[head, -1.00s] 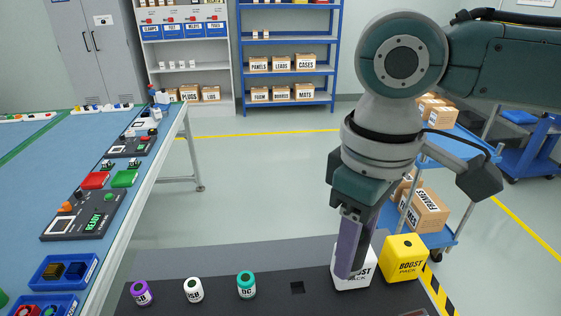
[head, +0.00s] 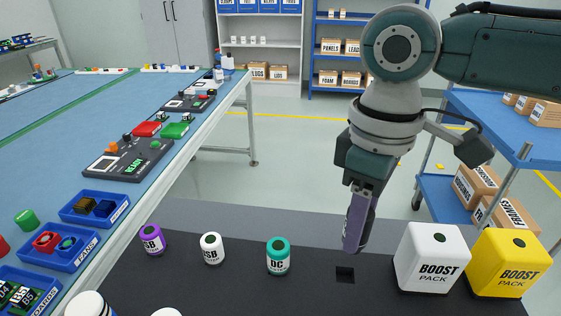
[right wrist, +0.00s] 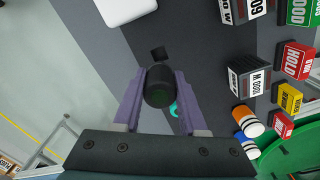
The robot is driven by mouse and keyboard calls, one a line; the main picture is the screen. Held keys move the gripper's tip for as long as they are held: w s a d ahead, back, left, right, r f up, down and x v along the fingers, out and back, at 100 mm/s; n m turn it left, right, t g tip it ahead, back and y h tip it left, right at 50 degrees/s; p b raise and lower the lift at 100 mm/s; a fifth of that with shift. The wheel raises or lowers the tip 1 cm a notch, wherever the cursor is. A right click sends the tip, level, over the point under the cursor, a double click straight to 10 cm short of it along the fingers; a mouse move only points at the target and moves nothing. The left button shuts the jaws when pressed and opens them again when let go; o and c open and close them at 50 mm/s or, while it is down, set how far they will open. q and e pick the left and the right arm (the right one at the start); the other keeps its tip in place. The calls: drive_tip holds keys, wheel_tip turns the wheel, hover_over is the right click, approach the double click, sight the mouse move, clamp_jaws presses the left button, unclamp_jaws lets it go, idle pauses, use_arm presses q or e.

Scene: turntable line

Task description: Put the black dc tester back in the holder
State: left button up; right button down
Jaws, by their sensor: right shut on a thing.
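My right gripper (head: 356,240) is shut on the black dc tester (right wrist: 158,88), a dark cylinder between its purple fingers in the right wrist view. In the head view the near finger hides most of the tester. The gripper hangs just above and behind a square hole (head: 345,274) in the dark bench top, which seems to be the holder. The hole also shows in the right wrist view (right wrist: 158,53), just beyond the tester's end and apart from it. My left gripper is not in view.
A teal DC jar (head: 278,256), a white jar (head: 212,248) and a purple jar (head: 152,240) stand left of the hole. A white boost pack (head: 432,258) and a yellow one (head: 508,263) stand right of it. The bench around the hole is clear.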

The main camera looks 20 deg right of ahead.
wheel_tip(320, 180, down, 4)
drive_tip(key=b, duration=0.3)
drive_tip(key=shift+r+b, duration=0.15)
drive_tip(key=shift+b, duration=0.2)
drive_tip(key=shift+f, duration=0.9)
drive_tip(key=shift+f, duration=0.1)
drive_tip(key=shift+f+b, duration=0.6)
drive_tip(key=shift+f, duration=0.6)
drive_tip(key=shift+c, duration=1.9)
unclamp_jaws()
